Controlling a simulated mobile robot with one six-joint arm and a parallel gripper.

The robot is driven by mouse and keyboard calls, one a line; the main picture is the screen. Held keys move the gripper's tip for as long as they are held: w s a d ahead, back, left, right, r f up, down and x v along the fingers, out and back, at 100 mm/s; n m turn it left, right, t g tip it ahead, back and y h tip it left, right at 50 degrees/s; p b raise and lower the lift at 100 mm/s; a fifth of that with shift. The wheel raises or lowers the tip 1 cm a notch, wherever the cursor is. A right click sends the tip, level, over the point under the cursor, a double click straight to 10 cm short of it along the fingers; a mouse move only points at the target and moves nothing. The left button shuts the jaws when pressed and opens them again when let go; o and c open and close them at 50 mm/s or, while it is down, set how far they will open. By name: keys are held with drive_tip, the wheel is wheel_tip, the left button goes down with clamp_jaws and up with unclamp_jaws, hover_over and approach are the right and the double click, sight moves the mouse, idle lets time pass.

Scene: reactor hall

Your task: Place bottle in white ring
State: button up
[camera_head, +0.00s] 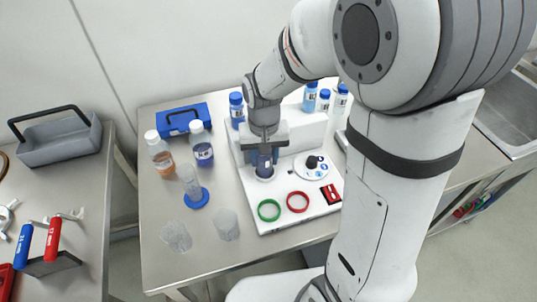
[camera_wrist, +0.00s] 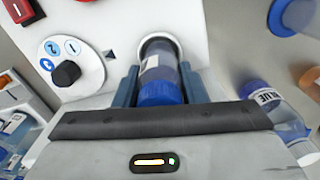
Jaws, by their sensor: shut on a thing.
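My gripper (camera_head: 264,160) is shut on a dark blue bottle (camera_head: 265,166) over the white board (camera_head: 262,214). In the wrist view the bottle (camera_wrist: 159,72) stands between the two blue-grey fingers (camera_wrist: 160,88), its blue cap toward my gripper. The white ring (camera_wrist: 172,41) shows around the bottle's far end there, and its rim (camera_head: 264,178) shows just below the bottle in the head view. I cannot tell how deep the bottle sits in the ring. A green ring (camera_head: 268,210) and a red ring (camera_head: 297,201) lie in front, both empty.
A dial plate (camera_head: 311,166) and a red switch (camera_head: 331,193) are on the board to the right. Several blue-capped bottles stand behind. Bottles (camera_head: 202,146), a blue case (camera_head: 184,119) and clear beakers (camera_head: 226,224) stand left of the board.

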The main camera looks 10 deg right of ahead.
drive_tip(key=shift+f, duration=0.15)
drive_tip(key=o, duration=1)
